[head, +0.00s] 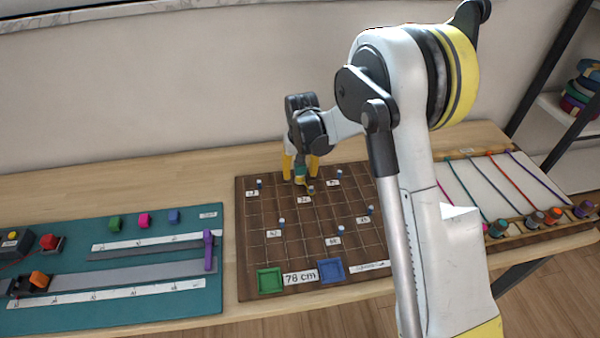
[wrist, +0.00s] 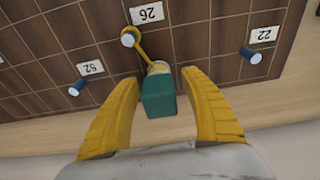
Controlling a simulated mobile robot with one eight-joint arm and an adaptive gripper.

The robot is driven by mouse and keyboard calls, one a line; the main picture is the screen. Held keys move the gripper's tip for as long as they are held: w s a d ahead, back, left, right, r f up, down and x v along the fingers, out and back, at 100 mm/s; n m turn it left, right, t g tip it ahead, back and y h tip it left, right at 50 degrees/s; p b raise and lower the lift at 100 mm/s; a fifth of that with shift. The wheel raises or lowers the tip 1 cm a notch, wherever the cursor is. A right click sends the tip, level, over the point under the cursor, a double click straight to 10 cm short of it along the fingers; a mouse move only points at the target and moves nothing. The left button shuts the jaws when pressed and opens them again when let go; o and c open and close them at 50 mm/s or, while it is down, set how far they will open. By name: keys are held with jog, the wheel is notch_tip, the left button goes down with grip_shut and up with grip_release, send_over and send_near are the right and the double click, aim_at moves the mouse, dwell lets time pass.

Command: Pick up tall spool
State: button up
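A teal block-shaped piece, which looks like the tall spool (wrist: 158,98), stands at the far edge of the brown pegboard in the wrist view. A yellow cord (wrist: 143,52) runs from it to a nearby peg (wrist: 129,37). In the head view the spool (head: 300,171) shows small and partly hidden between my fingers. My gripper (wrist: 160,80) has its yellow fingers on either side of the spool, with narrow gaps visible on both sides. It is open around the spool. In the head view my gripper (head: 300,172) points down at the board's far edge.
The brown pegboard (head: 262,225) carries several white-and-blue pegs, number labels, a green tray (head: 269,281) and a blue tray (head: 331,271). A teal mat (head: 120,262) with rulers lies left. A cord frame (head: 500,190) with several spools lies right. A wall rises behind the table.

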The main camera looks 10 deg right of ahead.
grip_shut()
jog(key=shift+r, duration=0.1)
notch_tip(320, 180, up, 4)
jog(key=shift+r+p, duration=0.25)
jog(key=shift+p, duration=0.9)
jog(key=s+d+r+p, duration=0.1)
jog(key=s+d+r, duration=0.1)
jog(key=d, duration=0.3)
jog(key=s+d+r+p, duration=0.2)
jog(key=d+r, duration=0.2)
jog(key=d, duration=0.1)
jog(key=shift+s+d+r, duration=0.15)
jog(key=shift+s+d, duration=0.15)
jog(key=shift+s, duration=0.1)
